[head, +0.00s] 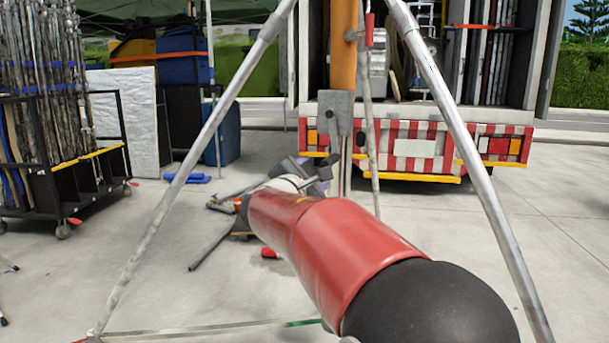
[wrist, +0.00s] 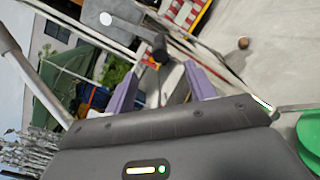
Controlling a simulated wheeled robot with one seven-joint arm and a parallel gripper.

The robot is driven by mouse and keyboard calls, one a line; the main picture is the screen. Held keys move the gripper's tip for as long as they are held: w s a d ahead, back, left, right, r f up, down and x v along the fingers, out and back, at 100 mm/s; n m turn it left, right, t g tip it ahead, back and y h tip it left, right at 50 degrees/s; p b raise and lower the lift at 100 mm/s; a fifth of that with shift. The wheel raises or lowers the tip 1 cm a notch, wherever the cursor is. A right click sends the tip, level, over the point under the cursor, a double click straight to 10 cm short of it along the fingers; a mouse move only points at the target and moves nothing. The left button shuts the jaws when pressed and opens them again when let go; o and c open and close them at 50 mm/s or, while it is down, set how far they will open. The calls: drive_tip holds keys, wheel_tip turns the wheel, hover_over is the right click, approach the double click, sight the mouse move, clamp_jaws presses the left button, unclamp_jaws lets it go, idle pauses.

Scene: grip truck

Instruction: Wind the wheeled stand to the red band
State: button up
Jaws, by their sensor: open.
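The wheeled stand has silver tube legs (head: 465,150) spread close in front of me. Behind them is an orange upright post (head: 343,50) with a grey plate (head: 336,112) low on it. The plate also shows in the wrist view (wrist: 112,18), with a dark handle (wrist: 160,48) near it. A small red piece (head: 369,30) sits on a thin tube beside the post; I cannot tell whether it is the red band. My gripper (wrist: 161,70) has its purple fingers apart, with the dark handle just beyond the tips. In the head view, my red arm partly hides the gripper (head: 322,168).
A truck with a red-and-white striped rear (head: 480,140) stands behind. A black cart of poles (head: 85,185) is at left, near a white panel (head: 130,115). A blue item (head: 188,178) lies on the concrete. Open floor shows at right.

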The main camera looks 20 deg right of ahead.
sight(329, 162)
drive_tip(key=p+x, duration=0.1)
drive_tip(key=x, duration=0.9)
drive_tip(key=shift+w+d, duration=0.25)
drive_tip(key=shift+d, duration=0.05)
